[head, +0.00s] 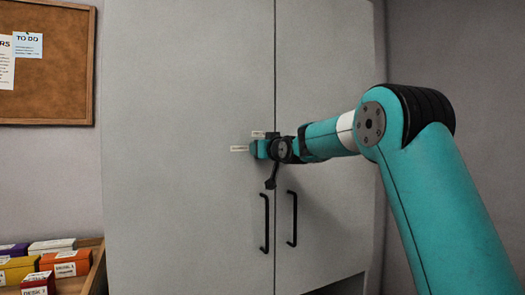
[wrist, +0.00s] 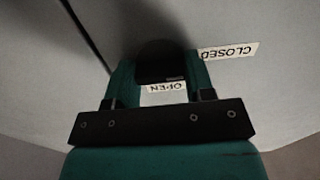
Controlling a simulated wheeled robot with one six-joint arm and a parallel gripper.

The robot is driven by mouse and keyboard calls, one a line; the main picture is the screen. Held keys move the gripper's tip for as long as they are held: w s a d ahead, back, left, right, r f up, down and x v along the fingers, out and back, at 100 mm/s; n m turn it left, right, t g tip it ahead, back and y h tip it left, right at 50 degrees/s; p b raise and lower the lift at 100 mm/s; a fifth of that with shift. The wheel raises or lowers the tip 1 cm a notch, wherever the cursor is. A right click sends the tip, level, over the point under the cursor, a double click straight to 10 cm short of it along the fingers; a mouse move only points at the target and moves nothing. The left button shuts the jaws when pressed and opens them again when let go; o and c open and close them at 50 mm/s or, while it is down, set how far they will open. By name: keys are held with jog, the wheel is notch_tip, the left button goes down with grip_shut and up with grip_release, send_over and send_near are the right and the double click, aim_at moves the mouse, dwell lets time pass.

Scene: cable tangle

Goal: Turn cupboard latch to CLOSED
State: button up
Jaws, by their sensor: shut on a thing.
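The cupboard (head: 185,90) is light grey with two doors. The latch (wrist: 165,60) is a dark piece on the left door near the seam, mostly hidden by my gripper in the head view. My gripper (wrist: 160,70) has its two teal fingers on either side of the latch, shut on it. In the wrist view the OPEN label (wrist: 167,87) shows upside down between the fingers. The CLOSED label (wrist: 229,51) is upside down just right of the right finger. In the head view two small labels (head: 239,148) show beside my gripper (head: 260,148), too small to read.
Two black door handles (head: 265,222) hang below my gripper, either side of the seam. A cork board (head: 55,80) with papers is on the wall at left. A wooden tray (head: 97,265) of coloured boxes is at lower left. The left door's face is otherwise clear.

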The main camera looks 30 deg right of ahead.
jog(key=o, duration=0.9)
jog(key=s+b, duration=0.1)
jog(key=s, duration=0.4)
jog(key=s+a+b, duration=0.1)
jog(key=s, duration=0.5)
jog(key=s+b, duration=0.2)
jog(key=s, duration=0.4)
jog(key=shift+s+a, duration=0.15)
jog(key=shift+a, duration=0.2)
